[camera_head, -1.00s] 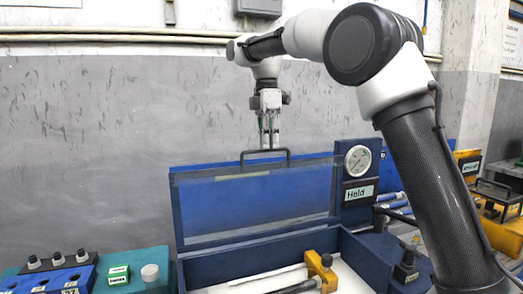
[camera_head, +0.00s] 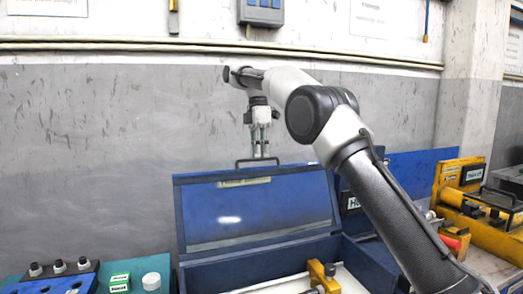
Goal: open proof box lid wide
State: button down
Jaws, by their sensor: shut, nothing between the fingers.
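The proof box (camera_head: 220,272) is blue and stands at the lower middle, open at the top. Its lid (camera_head: 265,212) stands raised at the back, with the blue inner face towards me and a bright glint on it. A dark handle (camera_head: 240,165) sticks up from the lid's top edge. My gripper (camera_head: 261,153) points down right at the handle, with its fingers shut and nothing held. I cannot tell whether the fingertips touch the handle.
A yellow-topped part (camera_head: 321,270) sits in the box. Yellow equipment (camera_head: 470,213) stands at right. My forearm covers part of the "Hold" panel (camera_head: 352,201).

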aim_at(260, 160)
notch_tip(260, 160, down, 3)
jog(key=shift+a+f+g, duration=0.1)
jog(key=shift+a+g, duration=0.05)
jog(key=shift+g, duration=0.15)
jog(key=c, duration=1.5)
grip_release()
jog(key=shift+w, duration=0.1)
jog(key=shift+o, duration=0.6)
jog(key=shift+w+f, duration=0.15)
jog(key=shift+w, duration=0.1)
jog(key=shift+o, duration=1.1)
jog(key=shift+c, duration=0.6)
